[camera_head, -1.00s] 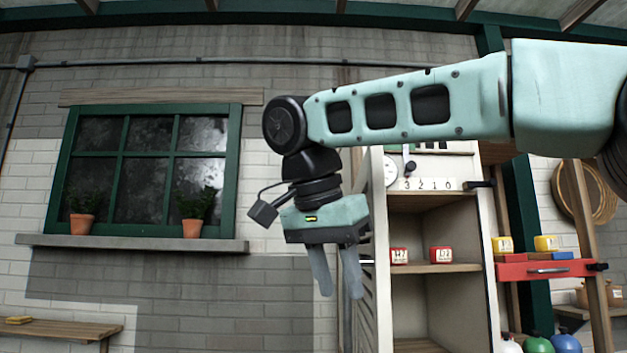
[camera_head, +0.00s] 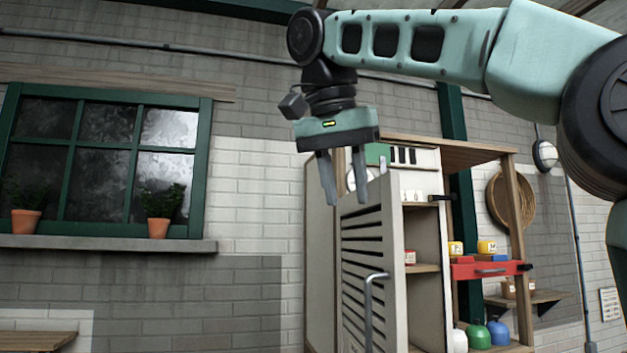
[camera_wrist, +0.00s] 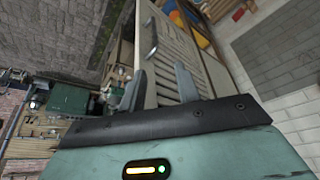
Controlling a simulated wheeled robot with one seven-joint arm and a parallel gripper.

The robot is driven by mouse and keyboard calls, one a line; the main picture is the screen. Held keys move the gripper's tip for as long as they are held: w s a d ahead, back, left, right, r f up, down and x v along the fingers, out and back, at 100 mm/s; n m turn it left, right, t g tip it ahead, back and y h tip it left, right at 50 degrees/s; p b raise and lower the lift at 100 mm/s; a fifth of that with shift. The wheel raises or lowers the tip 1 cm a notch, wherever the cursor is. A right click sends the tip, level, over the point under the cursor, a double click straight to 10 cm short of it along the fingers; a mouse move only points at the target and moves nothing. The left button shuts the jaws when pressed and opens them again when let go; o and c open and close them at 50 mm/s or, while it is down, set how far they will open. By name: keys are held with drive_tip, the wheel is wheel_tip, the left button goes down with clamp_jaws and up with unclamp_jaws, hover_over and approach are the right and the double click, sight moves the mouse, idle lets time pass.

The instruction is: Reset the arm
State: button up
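My gripper (camera_head: 343,178) hangs from my raised, teal arm, with its two grey fingers pointing down. The fingers stand apart with nothing between them, so it is open and empty. In the head view it appears in front of the top left of the cabinet's slatted door. In the wrist view my gripper (camera_wrist: 158,88) shows the same two fingers apart, with the slatted door and its handle beyond. I cannot tell the exact distance between fingers and door.
The slatted door (camera_head: 372,262) with a metal handle (camera_head: 369,310) stands open at the cabinet. A window with a sill (camera_head: 100,243) and potted plants is on the left wall.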

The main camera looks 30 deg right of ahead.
drive_tip(key=shift+s+r, duration=0.1)
drive_tip(key=shift+r, duration=0.15)
idle(0.3)
drive_tip(key=a+f+n+y+b, duration=0.1)
drive_tip(key=a+f+n+b, duration=0.3)
drive_tip(key=f, duration=0.7)
drive_tip(key=a+f+n+y+b, duration=0.1)
drive_tip(key=a+f+n+b, duration=0.3)
drive_tip(key=f, duration=0.8)
drive_tip(key=a+f+n+y+b, duration=0.1)
drive_tip(key=a+f+n+b, duration=0.3)
drive_tip(key=f, duration=0.7)
drive_tip(key=s+f+n+g+b, duration=0.1)
drive_tip(key=s+f, duration=0.4)
drive_tip(key=f, duration=0.6)
drive_tip(key=s+a+f+n+y+b, duration=0.1)
drive_tip(key=s+f+n+b, duration=0.2)
drive_tip(key=f, duration=0.8)
drive_tip(key=s+a+f+n+g+b, duration=0.1)
drive_tip(key=s+f+n+b, duration=0.2)
drive_tip(key=f, duration=0.8)
drive_tip(key=s+b, duration=0.2)
drive_tip(key=s, duration=0.2)
drive_tip(key=shift+a+g, duration=0.15)
drive_tip(key=shift+g, duration=0.15)
drive_tip(key=shift+s, duration=0.1)
